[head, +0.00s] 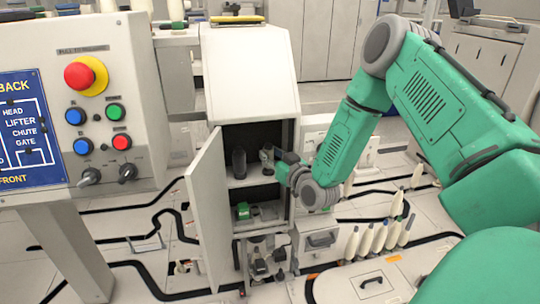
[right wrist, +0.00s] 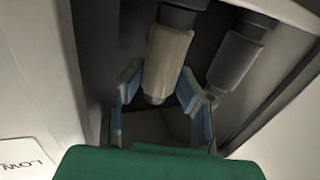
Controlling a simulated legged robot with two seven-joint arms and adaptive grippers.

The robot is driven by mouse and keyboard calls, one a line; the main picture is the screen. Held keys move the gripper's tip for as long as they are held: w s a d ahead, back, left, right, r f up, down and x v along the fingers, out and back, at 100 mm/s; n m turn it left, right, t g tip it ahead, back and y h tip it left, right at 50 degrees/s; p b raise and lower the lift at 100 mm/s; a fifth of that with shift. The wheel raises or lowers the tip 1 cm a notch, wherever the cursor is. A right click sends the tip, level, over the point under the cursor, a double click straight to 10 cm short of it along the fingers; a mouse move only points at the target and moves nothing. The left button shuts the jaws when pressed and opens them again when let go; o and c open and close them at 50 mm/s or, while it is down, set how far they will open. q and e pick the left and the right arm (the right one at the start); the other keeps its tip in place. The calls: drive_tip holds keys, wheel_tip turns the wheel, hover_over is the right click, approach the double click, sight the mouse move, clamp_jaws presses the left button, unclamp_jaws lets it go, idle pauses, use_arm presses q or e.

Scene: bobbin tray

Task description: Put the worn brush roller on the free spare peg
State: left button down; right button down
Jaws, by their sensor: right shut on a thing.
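The right gripper (head: 272,158) reaches into the upper compartment of the open cabinet (head: 250,67). In the right wrist view its blue-padded fingers (right wrist: 162,105) are shut around a beige roller (right wrist: 168,55). A dark grey roller (head: 239,163) stands upright on the shelf, left of the gripper. A grey roller (right wrist: 238,58) also shows beside the beige one in the right wrist view, apart from the fingers. I cannot tell from its surface whether the held roller is worn. No free peg is clearly visible. My left gripper is not in view.
The cabinet door (head: 208,210) stands open on the left. A green item (head: 243,210) lies on the lower shelf. A control panel (head: 85,100) stands at the left. Several pale bobbins (head: 380,236) stand on the right. Compartment walls are close around my gripper.

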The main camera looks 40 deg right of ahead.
drive_tip(key=c, duration=1.1)
unclamp_jaws()
drive_tip(key=shift+c, duration=0.2)
drive_tip(key=shift+r, duration=0.2)
wheel_tip(320, 180, up, 10)
drive_tip(key=shift+f, duration=0.25)
drive_tip(key=shift+f, duration=0.1)
